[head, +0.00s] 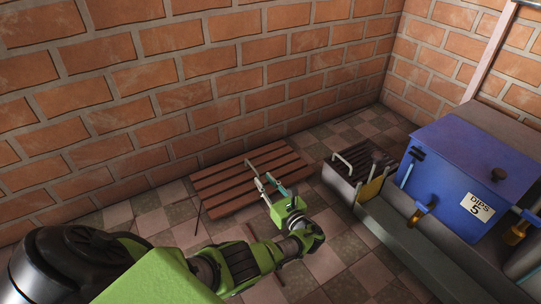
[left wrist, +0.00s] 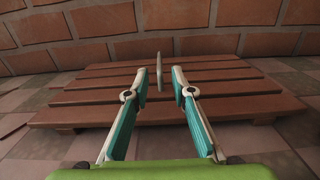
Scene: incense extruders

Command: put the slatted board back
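A reddish-brown slatted board (head: 222,182) lies flat on the tiled floor by the brick wall. In the left wrist view the board (left wrist: 85,98) spreads out ahead of the fingers. A pale upright handle (left wrist: 158,69) stands on it, seen nearly edge-on. My left gripper (head: 266,182) is over the board, and its arm hides part of the floor in front. In the left wrist view its two fingers (left wrist: 160,78) are apart, with the handle showing in the gap and no finger clearly touching it. My right gripper is out of view.
A dark slatted piece with a pale handle (head: 343,166) sits in a grey trough to the right. Beside it stands a blue box (head: 455,170) labelled "DIPS 5" with brass taps. A grey channel (head: 400,245) runs in front. Tiled floor (head: 335,255) is clear.

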